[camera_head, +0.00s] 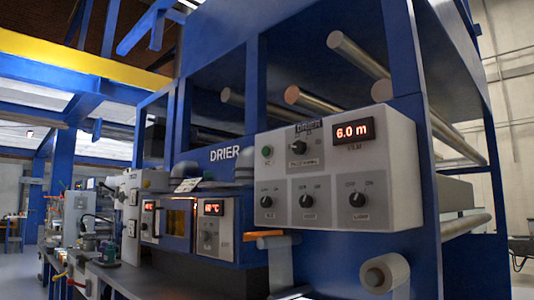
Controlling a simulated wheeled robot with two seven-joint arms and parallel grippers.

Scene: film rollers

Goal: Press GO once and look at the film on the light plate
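A white control panel (330,215) on the blue machine faces me at the centre right. It carries a round green button (267,151) at its upper left; its small label is too blurred to read. A red-lit display (353,132) on the panel reads 6.0 m. A pale strip (280,262) that looks like film hangs below the panel, and a white roll (384,273) sits to its right. I cannot make out a light plate for certain. Neither of my grippers is in view.
Several dark knobs, such as the lamp knob (357,199), sit on the panel. Metal rollers (359,53) cross the blue frame above. A drier unit (176,217) with a glowing window stands left of the panel. Open floor shows at the far left and right.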

